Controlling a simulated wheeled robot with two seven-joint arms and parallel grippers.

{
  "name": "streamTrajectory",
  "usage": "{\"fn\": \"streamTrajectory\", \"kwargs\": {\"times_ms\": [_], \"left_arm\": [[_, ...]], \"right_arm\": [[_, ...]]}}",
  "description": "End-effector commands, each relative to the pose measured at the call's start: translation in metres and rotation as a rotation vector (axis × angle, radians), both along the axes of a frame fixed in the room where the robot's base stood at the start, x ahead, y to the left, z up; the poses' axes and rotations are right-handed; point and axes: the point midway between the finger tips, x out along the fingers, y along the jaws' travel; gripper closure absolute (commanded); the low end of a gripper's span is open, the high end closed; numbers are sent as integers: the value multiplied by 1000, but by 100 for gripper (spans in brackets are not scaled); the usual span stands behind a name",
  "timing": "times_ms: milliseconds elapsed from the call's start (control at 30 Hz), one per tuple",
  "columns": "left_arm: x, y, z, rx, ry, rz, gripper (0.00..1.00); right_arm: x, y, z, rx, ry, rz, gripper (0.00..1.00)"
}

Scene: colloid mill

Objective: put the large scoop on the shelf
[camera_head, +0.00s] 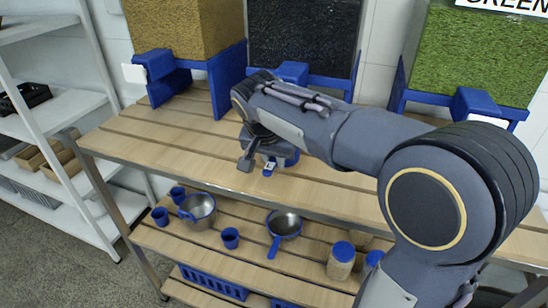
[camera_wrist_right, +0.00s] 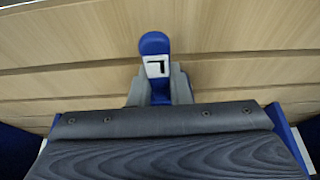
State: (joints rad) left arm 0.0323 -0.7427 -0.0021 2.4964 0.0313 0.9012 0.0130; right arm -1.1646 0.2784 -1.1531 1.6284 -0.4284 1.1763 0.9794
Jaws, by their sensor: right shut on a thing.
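My right gripper (camera_head: 264,162) hangs over the slatted wooden top of the shelf unit (camera_head: 165,152), in front of the bins. It is shut on the blue handle of the large scoop (camera_head: 269,169). In the right wrist view, the large scoop's handle end (camera_wrist_right: 154,43) sticks out between the fingers (camera_wrist_right: 155,88), with a white label bearing a dark L-shaped mark. The scoop's bowl is hidden by the gripper. The wooden slats show beyond the handle; I cannot tell whether the scoop touches them. My left gripper is not in view.
Blue-framed bins of brown (camera_head: 190,25), black (camera_head: 303,40) and green (camera_head: 475,55) material stand along the back. The lower shelf holds a metal pot (camera_head: 199,211), a blue-handled metal scoop (camera_head: 285,223), blue cups and blue-lidded jars (camera_head: 341,262). The top's left front is clear.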

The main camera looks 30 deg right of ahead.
Motion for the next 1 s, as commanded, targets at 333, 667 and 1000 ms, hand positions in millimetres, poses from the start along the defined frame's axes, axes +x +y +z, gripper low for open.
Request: {"fn": "streamTrajectory", "kwargs": {"times_ms": [333, 667, 1000], "left_arm": [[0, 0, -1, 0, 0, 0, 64], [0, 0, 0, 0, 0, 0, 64], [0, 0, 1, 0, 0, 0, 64]], "right_arm": [[0, 0, -1, 0, 0, 0, 69], [0, 0, 0, 1, -1, 0, 62], [-10, 15, 45, 3, -6, 6, 62]]}}
